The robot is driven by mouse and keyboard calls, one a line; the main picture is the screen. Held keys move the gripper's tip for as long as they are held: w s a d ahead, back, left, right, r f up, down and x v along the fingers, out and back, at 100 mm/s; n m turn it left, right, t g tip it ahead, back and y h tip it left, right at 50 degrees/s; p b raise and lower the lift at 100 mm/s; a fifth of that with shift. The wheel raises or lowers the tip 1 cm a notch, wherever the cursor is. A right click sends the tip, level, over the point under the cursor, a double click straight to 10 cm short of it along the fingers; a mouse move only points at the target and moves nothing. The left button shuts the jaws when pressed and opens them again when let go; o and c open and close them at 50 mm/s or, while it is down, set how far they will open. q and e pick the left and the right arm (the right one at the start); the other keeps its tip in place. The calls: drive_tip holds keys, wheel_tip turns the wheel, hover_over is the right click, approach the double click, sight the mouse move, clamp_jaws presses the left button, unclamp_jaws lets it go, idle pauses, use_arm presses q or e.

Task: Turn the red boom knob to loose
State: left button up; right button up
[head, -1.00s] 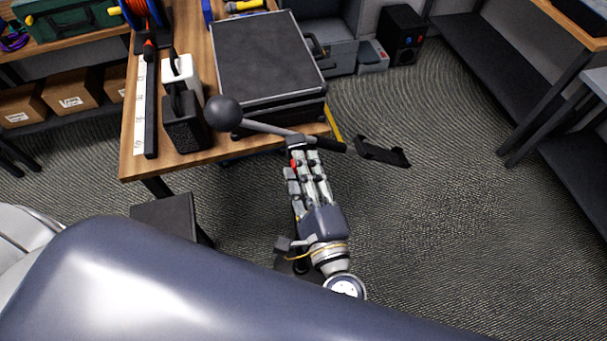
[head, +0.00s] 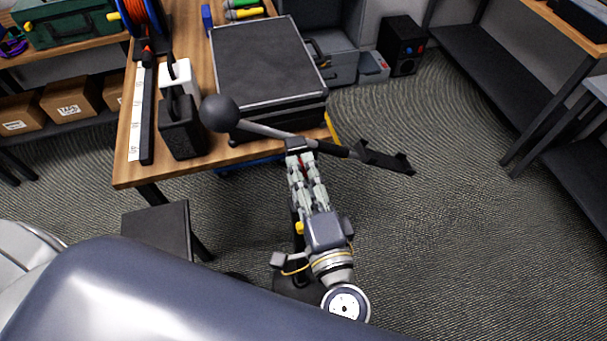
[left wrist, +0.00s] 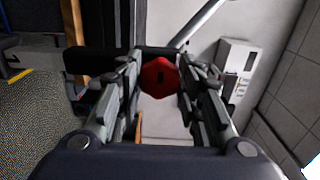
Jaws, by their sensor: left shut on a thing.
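The red boom knob (left wrist: 160,77) is centred between the fingertips of my left gripper (left wrist: 160,88) in the left wrist view. The gripper is shut on it from both sides. A dark slot shows on the knob's face. In the head view my left gripper (head: 301,160) reaches up to a black clamp (head: 296,143) on the grey boom (head: 270,131), and its fingers hide most of the knob. A dark ball (head: 220,113) sits at the boom's left end and a black bracket (head: 385,160) at its right end. My right gripper is not in view.
The boom crosses the front of a wooden table (head: 135,172), past a black-topped case (head: 268,65). Open carpet (head: 450,230) is to the right.

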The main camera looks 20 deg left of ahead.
use_arm(q)
drive_tip(key=o, duration=1.1)
drive_tip(key=shift+c, duration=0.2)
drive_tip(key=v, duration=0.7)
drive_tip(key=shift+s+d, duration=0.15)
drive_tip(key=shift+s, duration=0.1)
